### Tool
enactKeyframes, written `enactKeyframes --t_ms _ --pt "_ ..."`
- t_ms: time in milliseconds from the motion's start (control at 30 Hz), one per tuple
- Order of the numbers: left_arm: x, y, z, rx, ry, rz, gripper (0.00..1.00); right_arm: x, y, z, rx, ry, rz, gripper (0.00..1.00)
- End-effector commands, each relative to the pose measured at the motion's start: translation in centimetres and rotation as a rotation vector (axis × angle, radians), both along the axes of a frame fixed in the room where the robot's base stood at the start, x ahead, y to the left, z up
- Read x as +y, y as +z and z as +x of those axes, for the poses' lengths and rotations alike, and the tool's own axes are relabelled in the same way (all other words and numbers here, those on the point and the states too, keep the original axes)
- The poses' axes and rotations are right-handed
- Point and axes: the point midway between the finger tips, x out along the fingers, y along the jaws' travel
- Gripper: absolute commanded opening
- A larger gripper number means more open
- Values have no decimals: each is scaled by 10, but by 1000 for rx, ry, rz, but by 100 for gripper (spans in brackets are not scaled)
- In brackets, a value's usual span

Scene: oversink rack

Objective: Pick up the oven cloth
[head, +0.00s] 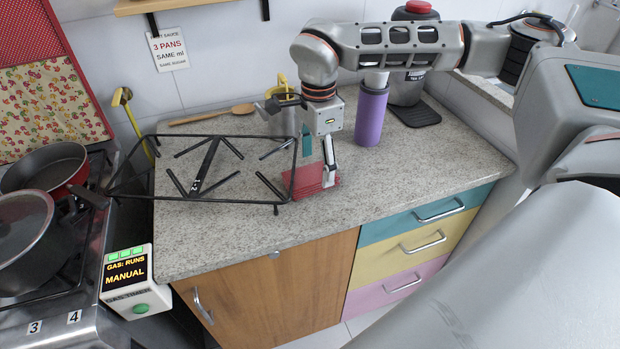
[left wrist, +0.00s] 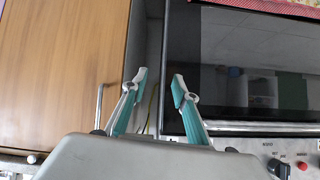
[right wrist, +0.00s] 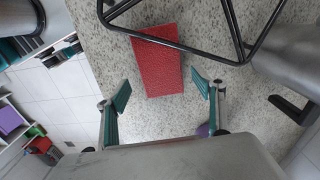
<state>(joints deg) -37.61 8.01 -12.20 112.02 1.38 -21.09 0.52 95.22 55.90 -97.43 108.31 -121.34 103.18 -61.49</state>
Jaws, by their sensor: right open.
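My left gripper (left wrist: 158,80) shows only in the left wrist view, open and empty, facing a wooden cabinet door and the dark oven front.
A purple cylinder (head: 370,115) and a grey appliance (head: 409,90) stand behind my right gripper. Pans (head: 30,240) sit on the stove at left. The counter's front right is clear.

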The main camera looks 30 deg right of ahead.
Motion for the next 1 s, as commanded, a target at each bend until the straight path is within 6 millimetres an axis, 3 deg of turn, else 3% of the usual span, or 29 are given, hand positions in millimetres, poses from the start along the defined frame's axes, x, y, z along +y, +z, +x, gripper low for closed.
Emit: enactKeyframes --t_ms 200,467,633,1000 --pt "0 -1 3 -4 0 0 29 1 -27 0 2 0 -1 68" --pt "0 6 8 -18 0 -2 29 1 -29 0 0 0 0 68" --pt "-1 7 9 -20 0 -3 29 1 -29 0 0 0 0 29" --pt "0 5 7 -16 1 -2 29 1 -28 0 0 0 0 27"
